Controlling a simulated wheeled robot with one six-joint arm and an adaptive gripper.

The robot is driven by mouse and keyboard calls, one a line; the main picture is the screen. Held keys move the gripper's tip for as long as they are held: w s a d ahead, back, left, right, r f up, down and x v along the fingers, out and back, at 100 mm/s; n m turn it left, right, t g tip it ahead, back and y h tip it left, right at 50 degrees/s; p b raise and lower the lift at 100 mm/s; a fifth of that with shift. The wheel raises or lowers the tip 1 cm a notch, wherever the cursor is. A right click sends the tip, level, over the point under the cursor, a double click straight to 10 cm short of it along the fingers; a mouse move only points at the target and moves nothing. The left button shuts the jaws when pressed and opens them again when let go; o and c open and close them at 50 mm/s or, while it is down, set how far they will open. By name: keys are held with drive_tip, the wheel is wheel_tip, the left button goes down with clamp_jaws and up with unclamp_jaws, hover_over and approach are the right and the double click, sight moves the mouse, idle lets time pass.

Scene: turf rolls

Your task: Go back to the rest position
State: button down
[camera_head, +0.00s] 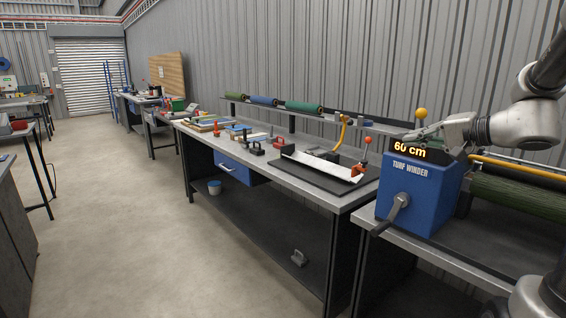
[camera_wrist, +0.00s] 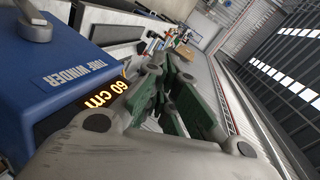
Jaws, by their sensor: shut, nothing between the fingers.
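My gripper (camera_head: 405,139) is at the right in the head view, level with the top of the blue turf winder (camera_head: 420,195) and close by its "60 cm" display (camera_head: 411,150). In the wrist view my gripper (camera_wrist: 172,62) shows grey links with green pads. It is shut and empty. The turf winder (camera_wrist: 50,85) fills the left of the wrist view, beside the gripper. I cannot tell whether the gripper touches the winder. My arm reaches in from the right edge of the head view.
A yellow-knobbed lever (camera_head: 421,113) stands by the winder, and a crank (camera_head: 397,206) is on its front. A green turf roll (camera_head: 520,205) lies to the right. A workbench (camera_head: 335,194) with a black tray and red clamp runs left. The floor (camera_head: 130,230) is open.

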drive_tip(key=s+a+f+n+g+h, duration=0.1)
drive_tip(key=s+a+f+n+g, duration=0.15)
drive_tip(key=s, duration=0.35)
drive_tip(key=s+a+f+n+g, duration=0.1)
drive_tip(key=s+a+f+g, duration=0.2)
drive_tip(key=s, duration=0.4)
drive_tip(key=s+d+n+g+h, duration=0.1)
drive_tip(key=s+d+n+h, duration=0.1)
drive_tip(key=s, duration=0.4)
drive_tip(key=s+d+f+n+g+h, duration=0.1)
drive_tip(key=s+d+n+h, duration=0.1)
drive_tip(key=s+d+h, duration=0.3)
drive_tip(key=shift+s+f+h, duration=0.2)
drive_tip(key=shift+s+h, duration=0.1)
drive_tip(key=shift+s, duration=0.8)
